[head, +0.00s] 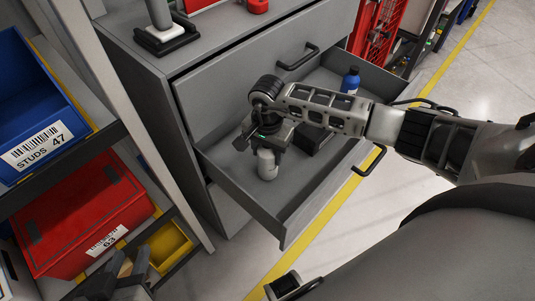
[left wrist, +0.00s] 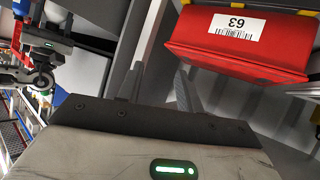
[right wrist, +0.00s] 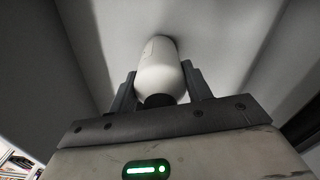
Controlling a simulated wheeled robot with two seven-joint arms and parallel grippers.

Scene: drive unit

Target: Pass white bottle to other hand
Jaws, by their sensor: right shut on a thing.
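The white bottle (head: 267,165) is in the open grey drawer (head: 285,222) in the head view. My right gripper (head: 266,143) reaches down over the bottle. In the right wrist view the bottle (right wrist: 160,70) sits between the two fingers of my right gripper (right wrist: 160,90), which are shut on it at its dark cap end. Whether the bottle touches the drawer floor is unclear. My left gripper (head: 127,268) is at the lower left in the head view, away from the bottle, near the shelf bins. In the left wrist view its fingers (left wrist: 160,85) are apart with nothing between them.
A blue bottle (head: 350,81) and a dark box (head: 310,138) are also in the drawer. A red bin (head: 85,215), a blue bin (head: 35,105) and a yellow bin (head: 170,248) fill the shelf at left. Open floor (head: 480,90) lies at right.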

